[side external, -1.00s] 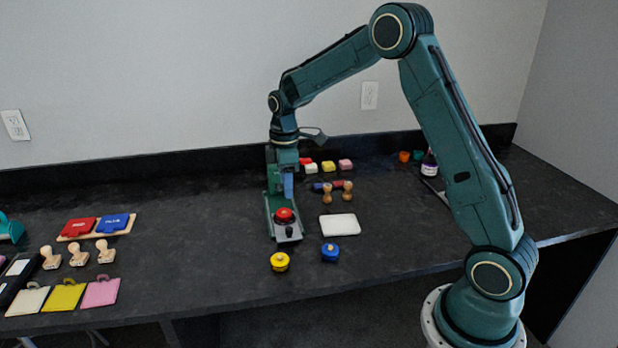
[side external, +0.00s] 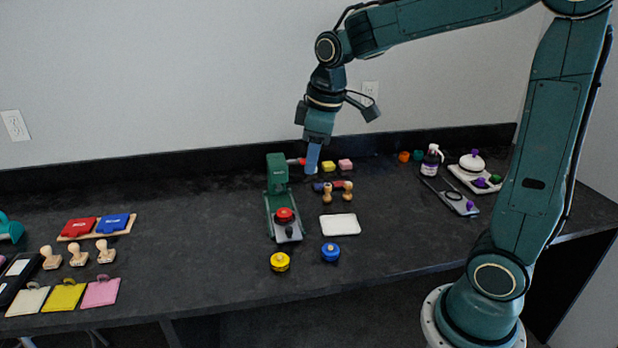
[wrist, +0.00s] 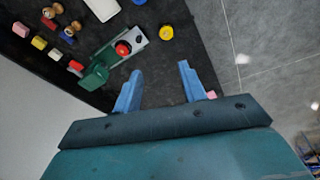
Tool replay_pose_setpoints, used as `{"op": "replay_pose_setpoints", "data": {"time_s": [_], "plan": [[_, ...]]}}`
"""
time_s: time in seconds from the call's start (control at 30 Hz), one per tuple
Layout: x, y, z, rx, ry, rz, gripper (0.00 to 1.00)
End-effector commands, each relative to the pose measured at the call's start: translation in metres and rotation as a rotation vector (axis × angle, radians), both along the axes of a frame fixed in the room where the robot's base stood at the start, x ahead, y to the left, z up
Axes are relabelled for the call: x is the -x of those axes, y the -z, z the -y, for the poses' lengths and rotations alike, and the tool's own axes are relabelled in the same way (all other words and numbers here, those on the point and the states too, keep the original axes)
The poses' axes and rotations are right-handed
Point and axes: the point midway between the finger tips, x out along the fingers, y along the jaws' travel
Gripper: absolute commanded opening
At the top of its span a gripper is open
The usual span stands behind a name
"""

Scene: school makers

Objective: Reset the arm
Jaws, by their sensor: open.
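My gripper (side external: 312,158) hangs above the back of the black table, fingers pointing down, just right of the green press (side external: 277,175) in the side view. In the wrist view my gripper (wrist: 158,88) shows its two blue fingers spread apart with nothing between them. The press, with its red knob (side external: 285,214), also stands in the wrist view (wrist: 96,77), ahead and left of the fingers. In the side view the arm partly hides the small blocks behind it.
A white pad (side external: 339,225), yellow knob (side external: 280,262) and blue knob (side external: 330,252) lie near the press. Wooden stamps (side external: 348,192) and a yellow block (side external: 328,166) stand behind. Bare table lies left of the press.

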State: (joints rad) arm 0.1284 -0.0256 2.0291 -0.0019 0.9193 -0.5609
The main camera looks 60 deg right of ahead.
Motion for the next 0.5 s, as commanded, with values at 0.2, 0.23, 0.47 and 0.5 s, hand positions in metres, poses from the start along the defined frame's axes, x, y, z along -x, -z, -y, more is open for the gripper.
{"op": "replay_pose_setpoints", "data": {"time_s": [0.2, 0.23, 0.47, 0.5], "plan": [[0.043, -0.020, -0.015, -0.023, 0.092, 0.070, 0.41], [0.049, -0.022, -0.017, -0.028, 0.105, 0.079, 0.41], [0.094, -0.030, -0.029, -0.066, 0.204, 0.147, 0.41], [0.102, -0.030, -0.031, -0.074, 0.221, 0.159, 0.41]]}}
